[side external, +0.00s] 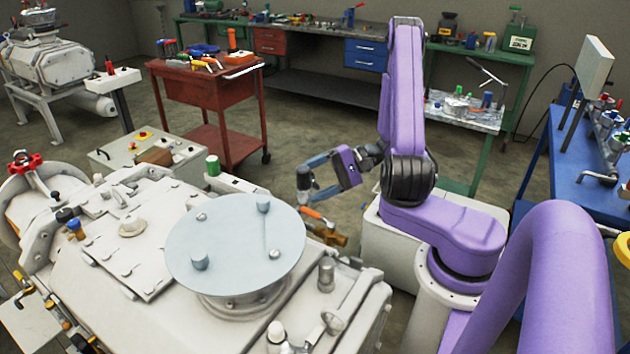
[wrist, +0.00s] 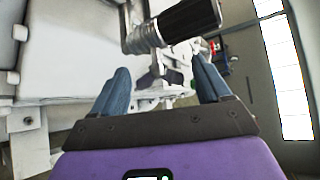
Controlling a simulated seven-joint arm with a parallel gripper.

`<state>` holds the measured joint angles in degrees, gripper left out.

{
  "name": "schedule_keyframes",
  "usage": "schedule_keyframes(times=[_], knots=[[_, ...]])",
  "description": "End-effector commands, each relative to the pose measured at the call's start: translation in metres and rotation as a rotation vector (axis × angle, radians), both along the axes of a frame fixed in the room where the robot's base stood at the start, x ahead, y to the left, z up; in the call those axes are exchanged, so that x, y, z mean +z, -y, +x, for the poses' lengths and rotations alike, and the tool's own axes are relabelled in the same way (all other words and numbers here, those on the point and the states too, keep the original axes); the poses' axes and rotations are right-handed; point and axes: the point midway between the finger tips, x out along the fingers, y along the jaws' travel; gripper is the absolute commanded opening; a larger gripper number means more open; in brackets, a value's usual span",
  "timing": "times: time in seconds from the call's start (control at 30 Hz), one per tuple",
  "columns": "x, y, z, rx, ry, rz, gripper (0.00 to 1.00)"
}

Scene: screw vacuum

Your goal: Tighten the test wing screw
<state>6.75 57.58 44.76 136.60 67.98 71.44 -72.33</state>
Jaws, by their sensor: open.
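My gripper (side external: 304,182) is open in the side external view, behind the round plate and beside the pump's far edge. In the wrist view its two blue-grey fingers (wrist: 164,82) are spread wide with a gap between them. A ribbed metal cylinder with a black end (wrist: 188,20) lies across the view beyond the fingertips, apart from both fingers as far as I can tell. A pale grey winged or bracket-like part (wrist: 160,75) shows between the fingers, farther off. I cannot tell for sure which part is the test wing screw.
The white vacuum pump (side external: 120,255) carries a round pale plate (side external: 235,235). An orange-handled brass valve (side external: 325,232) sits just below my gripper. A red tool cart (side external: 205,90) stands behind, a blue bench (side external: 560,165) at right. Open floor lies beyond the gripper.

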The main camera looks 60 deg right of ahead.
Motion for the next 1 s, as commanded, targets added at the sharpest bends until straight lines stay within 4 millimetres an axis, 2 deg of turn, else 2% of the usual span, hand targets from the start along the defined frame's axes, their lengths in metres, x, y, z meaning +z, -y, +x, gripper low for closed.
schedule_keyframes(times=[0.03,0.17,0.2,0.57,0.77,1.0], knots=[[0.0001,0.0001,-0.0001,0.000,0.000,0.000,0.67],[0.0001,0.0003,-0.0001,0.000,0.000,0.000,0.24],[0.0001,0.0004,-0.0002,0.000,0.000,0.000,0.20],[0.0004,0.0008,0.0001,0.001,-0.049,-0.004,0.20],[0.0008,0.0011,0.0005,0.000,-0.165,-0.006,0.20],[0.0004,0.0016,0.0007,-0.001,-0.379,-0.009,0.20]])
